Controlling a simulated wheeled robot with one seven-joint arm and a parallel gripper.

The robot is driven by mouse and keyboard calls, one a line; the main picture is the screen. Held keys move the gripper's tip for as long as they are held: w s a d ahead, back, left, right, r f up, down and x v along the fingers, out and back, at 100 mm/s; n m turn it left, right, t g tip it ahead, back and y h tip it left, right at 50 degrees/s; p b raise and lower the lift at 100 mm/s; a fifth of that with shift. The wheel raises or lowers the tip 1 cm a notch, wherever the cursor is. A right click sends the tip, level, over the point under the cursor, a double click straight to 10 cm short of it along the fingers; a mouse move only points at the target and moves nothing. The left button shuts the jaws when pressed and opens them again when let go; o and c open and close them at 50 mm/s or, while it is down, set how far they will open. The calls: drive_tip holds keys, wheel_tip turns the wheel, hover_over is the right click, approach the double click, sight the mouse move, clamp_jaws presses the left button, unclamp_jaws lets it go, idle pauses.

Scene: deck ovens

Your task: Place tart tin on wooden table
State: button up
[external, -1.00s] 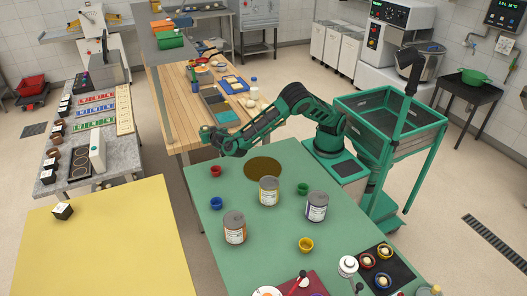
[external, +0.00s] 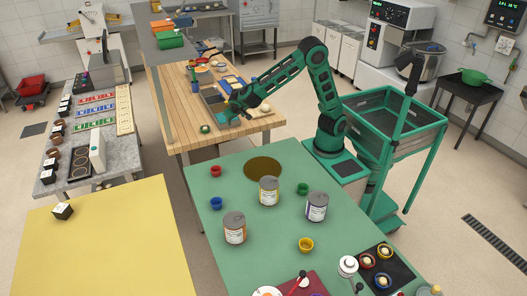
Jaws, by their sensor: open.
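A small dark green round tin with a pale middle, which looks like the tart tin (external: 205,128), sits on the wooden table (external: 188,140) near its front left part. My gripper (external: 229,112) is open over the same table, to the right of and behind the tin, apart from it. The fingers are small and partly hidden by the arm. I see nothing held in them.
The green table (external: 260,225) in front holds several cans, a dark round mat (external: 263,170) and small coloured cups. Trays and containers (external: 212,96) fill the wooden table's back part. Bare wood shows around the tin.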

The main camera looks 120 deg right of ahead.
drive_tip(key=s+a+n+y, duration=0.2)
drive_tip(key=s+a+n, duration=0.1)
drive_tip(key=s, duration=0.6)
drive_tip(key=s+a+n+t+y, duration=0.1)
drive_tip(key=s+a, duration=0.4)
drive_tip(key=s, duration=0.5)
drive_tip(key=s+a+n+y, duration=0.4)
drive_tip(key=s+a, duration=0.1)
drive_tip(key=s, duration=0.5)
drive_tip(key=shift+s+r+n+t+y, duration=0.15)
drive_tip(key=shift+r+n+t+y, duration=0.15)
drive_tip(key=shift+r+t, duration=0.1)
drive_tip(key=shift+w+f, duration=0.25)
drive_tip(key=shift+w, duration=0.35)
drive_tip(key=shift+o, duration=0.3)
